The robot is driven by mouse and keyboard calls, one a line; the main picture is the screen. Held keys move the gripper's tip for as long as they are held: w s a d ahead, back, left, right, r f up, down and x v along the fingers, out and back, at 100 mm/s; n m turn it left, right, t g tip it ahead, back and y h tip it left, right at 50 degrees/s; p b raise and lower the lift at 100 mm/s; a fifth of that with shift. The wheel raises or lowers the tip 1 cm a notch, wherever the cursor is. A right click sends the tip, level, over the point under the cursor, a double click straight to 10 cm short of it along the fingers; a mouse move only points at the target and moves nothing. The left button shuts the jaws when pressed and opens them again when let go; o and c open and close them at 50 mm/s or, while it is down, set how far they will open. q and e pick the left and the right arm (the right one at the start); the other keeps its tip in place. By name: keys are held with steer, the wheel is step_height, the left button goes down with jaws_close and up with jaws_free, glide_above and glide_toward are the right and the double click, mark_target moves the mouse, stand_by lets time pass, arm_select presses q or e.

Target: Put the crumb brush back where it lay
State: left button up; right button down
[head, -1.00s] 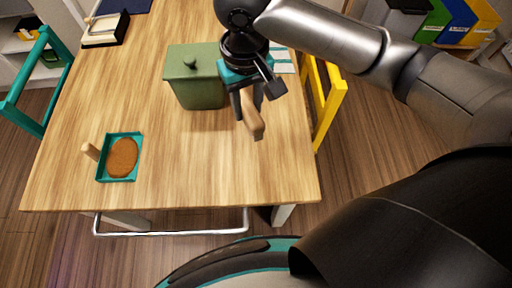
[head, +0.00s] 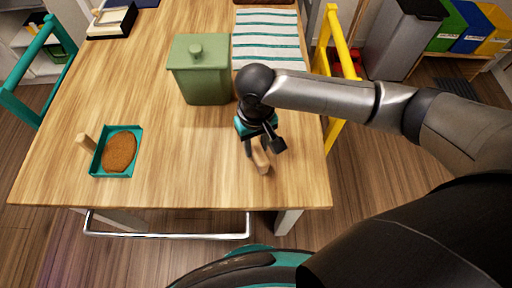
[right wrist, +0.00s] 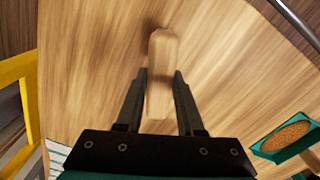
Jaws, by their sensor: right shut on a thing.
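The crumb brush (head: 263,163) shows as a pale wooden piece below my right gripper (head: 258,149), near the front right of the table. In the right wrist view the brush (right wrist: 162,60) points away between the two fingers of my right gripper (right wrist: 160,80), which are shut on it. A shadow lies by its far end; I cannot tell whether it touches the table. Its bristles are not visible. A teal dustpan (head: 95,172) with a wooden handle and a brown oval heap lies at the front left. It also shows in the right wrist view (right wrist: 268,153). My left gripper is not in view.
A green lidded canister (head: 204,82) stands behind my right gripper. A striped cloth (head: 268,40) lies behind it on the right. A yellow chair (head: 335,75) stands at the right edge. The wooden table (head: 185,160) is clear between dustpan and brush.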

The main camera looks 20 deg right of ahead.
mark_target(256, 146)
steer(key=shift+f, duration=0.45)
steer(key=shift+r, duration=0.1)
steer(key=c, duration=0.5)
jaws_free()
step_height(256, 146, up, 12)
steer(key=p, duration=0.4)
